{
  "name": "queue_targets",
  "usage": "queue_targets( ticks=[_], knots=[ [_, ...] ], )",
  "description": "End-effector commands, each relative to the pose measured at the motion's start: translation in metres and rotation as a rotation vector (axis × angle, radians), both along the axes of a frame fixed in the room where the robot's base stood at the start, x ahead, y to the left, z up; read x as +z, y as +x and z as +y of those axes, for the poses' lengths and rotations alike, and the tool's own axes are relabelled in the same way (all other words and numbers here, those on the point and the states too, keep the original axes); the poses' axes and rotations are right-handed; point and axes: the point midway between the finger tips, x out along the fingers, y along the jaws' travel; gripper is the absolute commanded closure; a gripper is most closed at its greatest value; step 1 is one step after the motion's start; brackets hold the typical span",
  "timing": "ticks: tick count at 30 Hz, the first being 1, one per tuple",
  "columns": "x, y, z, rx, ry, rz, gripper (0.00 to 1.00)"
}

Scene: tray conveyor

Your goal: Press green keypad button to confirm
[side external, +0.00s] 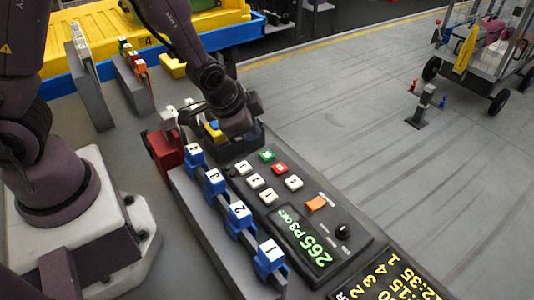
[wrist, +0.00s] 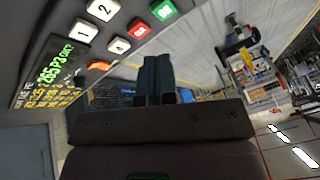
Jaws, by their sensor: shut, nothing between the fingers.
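The green button (side external: 267,155) is at the far end of the grey keypad panel (side external: 345,240), beside the red button (side external: 280,168). In the wrist view the green button (wrist: 161,9) is at the top, partly cut by the frame edge, with the red button (wrist: 139,29) to its lower left. My gripper (wrist: 157,58) is shut, its two dark fingers together and empty. Its tips appear below and apart from the green button in that view. In the side view my dark wrist stands just beyond the panel's far end; the fingertips are hard to make out.
White number keys (side external: 268,196), an orange key (side external: 316,204), a black knob (side external: 343,231) and a green-lit display (side external: 305,237) share the panel. A rail with several blue numbered blocks (side external: 239,214) runs alongside at left.

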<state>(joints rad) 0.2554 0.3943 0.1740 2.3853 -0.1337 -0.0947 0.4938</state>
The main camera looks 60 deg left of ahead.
Motion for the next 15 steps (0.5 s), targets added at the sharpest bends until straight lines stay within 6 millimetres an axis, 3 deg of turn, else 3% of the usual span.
queue_targets(
  ticks=[2, 7, 15],
  knots=[
    [-0.006, 0.014, 0.005, -0.048, 0.051, -0.078, 1.0],
    [0.012, 0.042, 0.009, -0.123, 0.131, -0.255, 1.0],
    [0.02, 0.05, 0.01, -0.173, 0.179, -0.32, 1.0]
  ],
)
